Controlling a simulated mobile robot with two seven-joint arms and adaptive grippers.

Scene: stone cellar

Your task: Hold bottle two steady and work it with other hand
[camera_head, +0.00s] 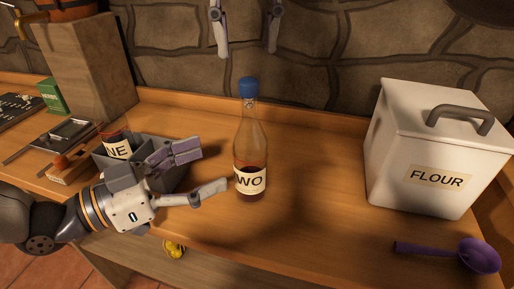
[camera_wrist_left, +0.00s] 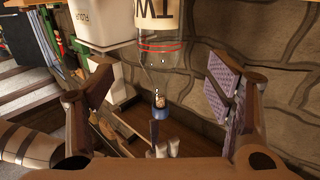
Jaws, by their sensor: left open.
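Bottle two (camera_head: 250,145) stands upright on the wooden counter, with a blue cap, dark liquid low inside and a label reading "WO" in the head view. In the left wrist view the bottle (camera_wrist_left: 160,55) appears upside down, ahead of and between my finger pads. My left gripper (camera_head: 212,170) is open just left of the bottle, its fingers pointing toward it; it is not closed on it. My right gripper (camera_head: 246,48) hangs at the top of the head view, fingers down and spread, above the blue cap and apart from it. The rest of the right arm is out of view.
A white flour canister (camera_head: 420,150) stands right, with a purple ladle (camera_head: 478,254) in front. The counter between bottle and canister is clear. A stone wall rises behind.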

